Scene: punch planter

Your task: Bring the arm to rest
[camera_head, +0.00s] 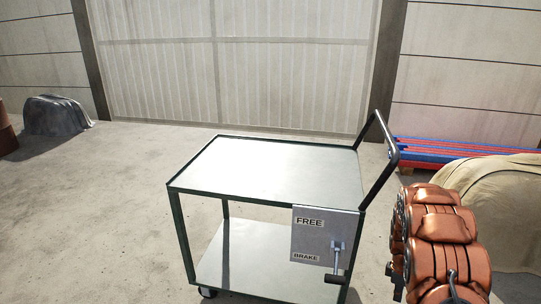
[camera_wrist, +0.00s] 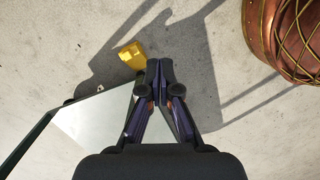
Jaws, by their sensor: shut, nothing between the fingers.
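My gripper (camera_wrist: 153,70) is in the wrist view, its two dark fingers together and empty. It is above the pale floor and the edge of a grey metal surface, which looks like the cart top. In the head view my copper-coloured arm (camera_head: 440,235) is folded at the lower right, beside the cart. I cannot make out the fingers there.
A two-shelf metal cart (camera_head: 265,168) stands ahead, with a black handle (camera_head: 385,135). Its FREE/BRAKE panel (camera_head: 305,238) has a lever (camera_head: 336,277) hanging down. In the wrist view, a yellow object (camera_wrist: 132,55) and a rounded copper body (camera_wrist: 262,38) are nearby.

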